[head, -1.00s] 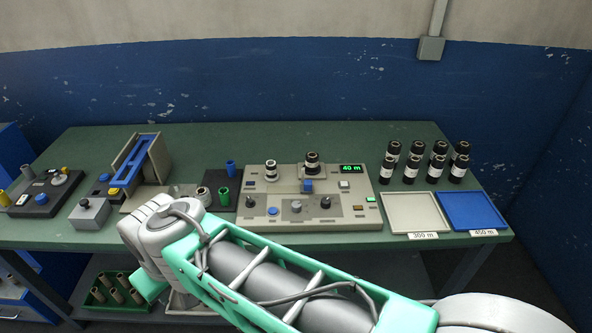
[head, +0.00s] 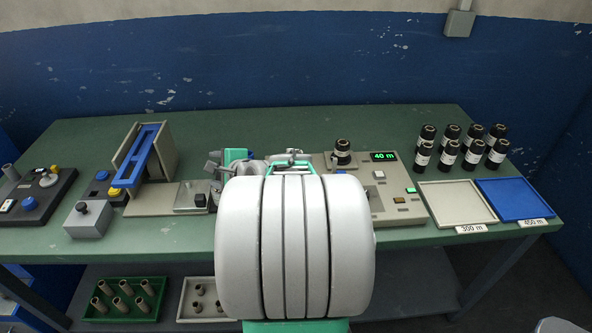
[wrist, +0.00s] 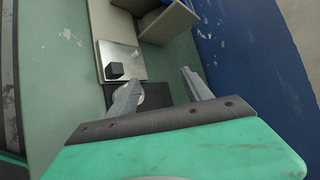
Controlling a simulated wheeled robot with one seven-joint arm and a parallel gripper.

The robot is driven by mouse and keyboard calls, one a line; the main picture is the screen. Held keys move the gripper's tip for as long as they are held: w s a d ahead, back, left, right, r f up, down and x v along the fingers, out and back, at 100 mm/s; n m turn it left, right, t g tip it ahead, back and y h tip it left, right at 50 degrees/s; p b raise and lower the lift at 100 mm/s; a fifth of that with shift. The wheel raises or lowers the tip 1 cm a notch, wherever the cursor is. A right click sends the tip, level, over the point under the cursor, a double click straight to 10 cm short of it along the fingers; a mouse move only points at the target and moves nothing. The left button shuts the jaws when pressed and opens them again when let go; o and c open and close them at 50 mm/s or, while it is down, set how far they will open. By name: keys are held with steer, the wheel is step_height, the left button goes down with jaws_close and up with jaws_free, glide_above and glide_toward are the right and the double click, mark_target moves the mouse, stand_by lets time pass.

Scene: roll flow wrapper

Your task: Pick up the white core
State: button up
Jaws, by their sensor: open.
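My gripper (wrist: 161,77) is open, with its two grey fingers apart and nothing seen held between them. In the wrist view a pale round piece (wrist: 119,96), possibly the white core, shows on a dark pad (wrist: 154,96), partly hidden behind the left finger. I cannot tell its full shape or whether the finger touches it. In the head view my wrist and forearm cover the dark pad and the left part of the winding machine (head: 400,205), so no white core is clearly seen there. Several cores stand in a pale tray (head: 183,302) below the table.
A beige stand with a blue chute (head: 140,155) is left of my gripper, with a small grey button box (head: 88,218) before it. Black rolls (head: 448,152) stand behind the grey tray (head: 455,203) and blue tray (head: 515,198). A green crate (head: 125,285) sits below.

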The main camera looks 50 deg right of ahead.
steer(key=s+d+f+m+t+h+b, duration=0.1)
steer(key=s+d+m+t+h, duration=0.15)
steer(key=d+m, duration=0.65)
steer(key=r+m+h+b, duration=0.2)
steer(key=m+h, duration=0.4)
steer(key=m, duration=0.3)
glide_above(295, 150)
steer(key=v, duration=0.6)
steer(key=shift+m+h, duration=0.25)
steer(key=shift+m, duration=0.05)
step_height(295, 150, down, 7)
steer(key=shift+d+f+b, duration=0.15)
steer(key=shift+f+b, duration=0.05)
steer(key=shift+b, duration=0.85)
steer(key=shift+w+f, duration=0.1)
steer(key=shift+f, duration=0.15)
steer(key=x, duration=0.7)
steer(key=shift+w+d, duration=0.1)
steer(key=shift+d, duration=0.05)
steer(key=shift+c, duration=0.6)
jaws_close()
